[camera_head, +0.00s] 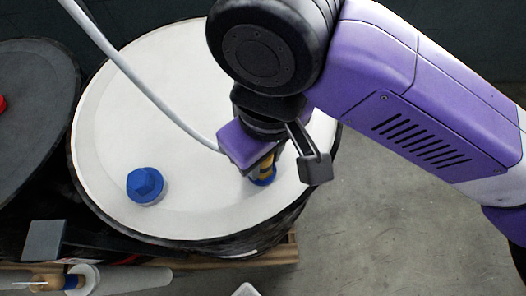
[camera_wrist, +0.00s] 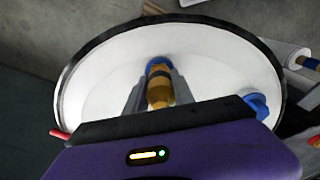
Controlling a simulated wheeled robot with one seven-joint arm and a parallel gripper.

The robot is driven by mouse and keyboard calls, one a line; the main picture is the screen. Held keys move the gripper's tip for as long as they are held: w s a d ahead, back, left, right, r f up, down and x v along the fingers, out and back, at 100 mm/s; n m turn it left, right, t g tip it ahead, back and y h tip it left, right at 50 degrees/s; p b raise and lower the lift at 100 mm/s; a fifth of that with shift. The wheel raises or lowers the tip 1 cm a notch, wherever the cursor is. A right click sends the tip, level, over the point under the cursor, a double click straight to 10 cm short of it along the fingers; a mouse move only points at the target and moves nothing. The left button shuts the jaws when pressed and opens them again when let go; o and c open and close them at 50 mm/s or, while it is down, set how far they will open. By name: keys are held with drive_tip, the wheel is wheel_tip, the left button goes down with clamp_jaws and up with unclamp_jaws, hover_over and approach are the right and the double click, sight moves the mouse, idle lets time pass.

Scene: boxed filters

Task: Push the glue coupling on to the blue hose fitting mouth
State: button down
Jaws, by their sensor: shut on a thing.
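The glue coupling (camera_head: 266,163) is a yellow-gold cylinder with a dark band. It also shows between my fingers in the wrist view (camera_wrist: 159,92). My gripper (camera_wrist: 158,88) is shut on it, with one grey finger on each side. The blue hose fitting (camera_head: 265,180) is on the right part of the white drum lid, right at the lower end of the coupling. In the wrist view the blue fitting (camera_wrist: 158,61) shows around the coupling's far end. The two look lined up and close or touching. I cannot tell how far the coupling is on.
The white-lidded drum (camera_head: 110,120) carries a blue cap (camera_head: 146,186) left of the fitting. A pale hose (camera_head: 150,92) runs from the upper left to my gripper. A dark drum (camera_head: 35,110) stands at left. Rolls (camera_head: 125,279) lie at lower left. The floor at right is clear.

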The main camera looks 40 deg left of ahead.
drive_tip(key=shift+f, duration=0.5)
drive_tip(key=c, duration=1)
unclamp_jaws()
drive_tip(key=shift+r, duration=0.1)
drive_tip(key=r, duration=0.7)
drive_tip(key=shift+d+r, duration=0.25)
drive_tip(key=shift+r, duration=0.05)
